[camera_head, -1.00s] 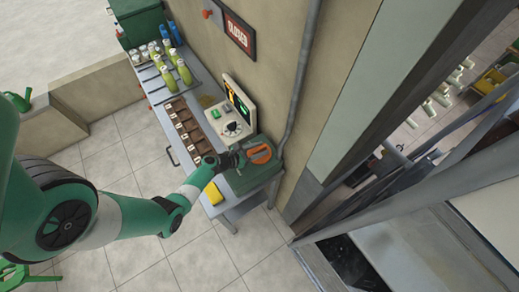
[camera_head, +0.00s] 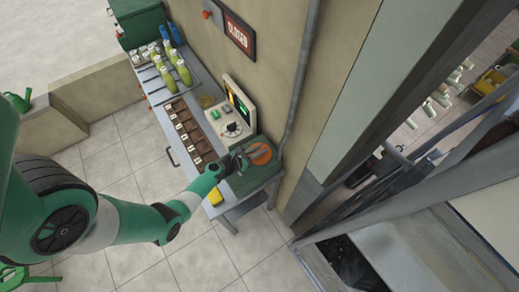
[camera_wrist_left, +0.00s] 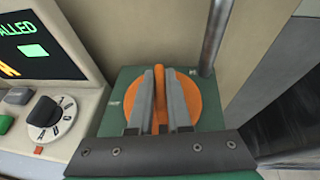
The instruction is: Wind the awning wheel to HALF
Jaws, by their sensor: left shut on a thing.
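The orange wheel (camera_head: 259,153) lies on the green top of a box at the near end of the counter, beside the wall. It also shows in the left wrist view (camera_wrist_left: 206,103) as a round disc with a raised orange grip bar (camera_wrist_left: 159,92) across its middle. My left gripper (camera_head: 244,157) is over the wheel. In the left wrist view my gripper's two grey fingers (camera_wrist_left: 160,100) stand on either side of the bar and are shut on it. The fingers hide part of the disc. Any HALF mark is too small to read. My right gripper is not in view.
A control box with a lit screen (camera_wrist_left: 34,46) and a dark dial (camera_wrist_left: 45,112) stands left of the wheel. A yellow item (camera_head: 214,196) lies near the counter's front edge. A grey pipe (camera_head: 299,75) runs up the wall behind. Several bottles (camera_head: 183,73) stand farther along the counter.

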